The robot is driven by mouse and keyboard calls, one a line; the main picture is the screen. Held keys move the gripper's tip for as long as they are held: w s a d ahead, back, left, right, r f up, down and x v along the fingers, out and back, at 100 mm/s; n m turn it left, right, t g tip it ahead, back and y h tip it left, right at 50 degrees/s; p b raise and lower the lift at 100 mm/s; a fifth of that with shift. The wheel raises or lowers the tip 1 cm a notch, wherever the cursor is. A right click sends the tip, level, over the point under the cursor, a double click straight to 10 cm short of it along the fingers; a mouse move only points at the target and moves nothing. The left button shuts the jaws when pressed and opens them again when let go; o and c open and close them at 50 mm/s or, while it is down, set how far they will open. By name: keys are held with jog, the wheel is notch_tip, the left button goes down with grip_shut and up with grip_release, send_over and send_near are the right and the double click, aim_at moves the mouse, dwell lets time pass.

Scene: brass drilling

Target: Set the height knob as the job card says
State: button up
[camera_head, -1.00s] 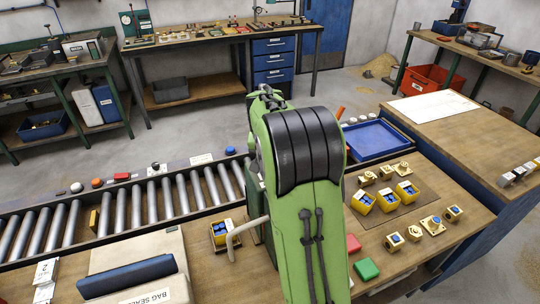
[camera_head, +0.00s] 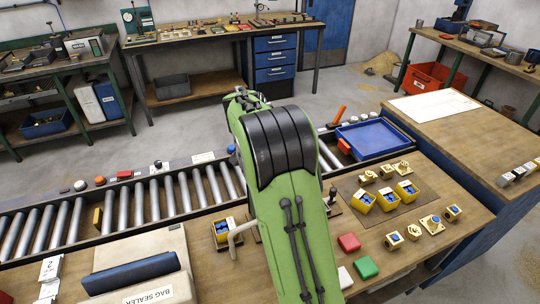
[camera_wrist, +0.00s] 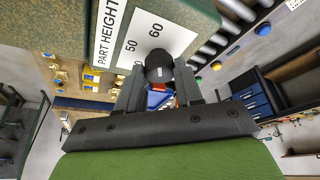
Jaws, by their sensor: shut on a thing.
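In the head view my green arm hides the gripper and the knob. I cannot identify the job card for sure; a large white sheet (camera_head: 434,106) lies on the right bench, its print unreadable.
A roller conveyor (camera_head: 140,205) runs behind the bench. Yellow bins with blue parts (camera_head: 388,200) and several brass parts stand right of my arm. Red (camera_head: 349,242) and green (camera_head: 366,267) blocks lie near the front. A bag sealer (camera_head: 140,270) stands at the left.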

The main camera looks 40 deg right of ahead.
jog(key=o, duration=1)
jog(key=p+v, duration=0.3)
jog(key=v, duration=1.2)
jog(key=shift+a+r, duration=0.1)
jog(key=shift+r, duration=0.25)
